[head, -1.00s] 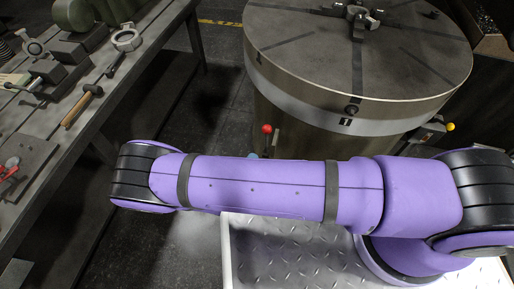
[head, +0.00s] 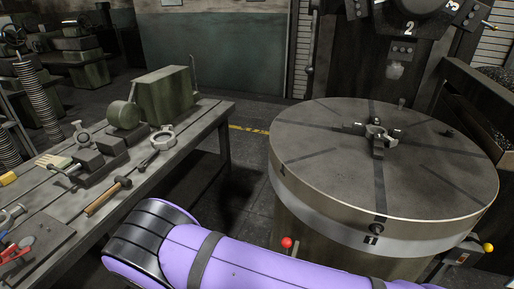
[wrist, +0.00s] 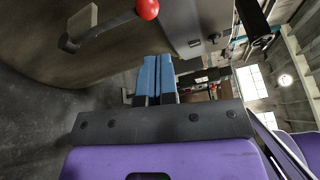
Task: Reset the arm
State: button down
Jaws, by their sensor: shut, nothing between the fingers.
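My gripper (wrist: 156,78) shows in the wrist view, its two blue fingers side by side and touching, with nothing between them. It is close to the round machine table's side, near a lever with a red ball knob (wrist: 147,9). In the head view my purple arm crosses the bottom of the picture in front of the round table (head: 330,128), and my gripper is out of sight there. The red knob (head: 286,242) shows just above my arm.
A workbench (head: 199,124) on the left carries a hammer (head: 104,199), blocks and other tools. A valve casting (head: 378,136) sits on the round table. A yellow knob (head: 488,247) sticks out at the right. Dark floor (head: 245,183) is clear between bench and table.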

jog(key=w+d+r+m+g+y, duration=0.15)
jog(key=d+r+m+g, duration=0.3)
jog(key=r+m, duration=0.55)
jog(key=w+d+r+m+g+y, duration=0.15)
jog(key=d+r+m+g, duration=0.3)
jog(key=r, duration=0.85)
jog(key=w+d+r+m+g+y, duration=0.15)
jog(key=d+r+m+g, duration=0.35)
jog(key=r+m, duration=0.55)
jog(key=s+d+r+m+t+y, duration=0.1)
jog(key=s+d+r+m+y, duration=0.15)
jog(key=d+r+m, duration=0.35)
jog(key=s+d+r+m+t+y, duration=0.1)
jog(key=s+d+r+y, duration=0.2)
jog(key=r, duration=0.5)
jog(key=s+d+r+m+t+y, duration=0.1)
jog(key=s+d+r+m+t, duration=0.1)
jog(key=s+m, duration=0.3)
jog(key=s+d+r+m+t+y, duration=0.1)
jog(key=s+d+r+m, duration=0.3)
jog(key=s, duration=0.4)
jog(key=shift+d+r+m+t, duration=0.15)
jog(key=shift+r+m+t, duration=0.45)
jog(key=shift+t, duration=0.3)
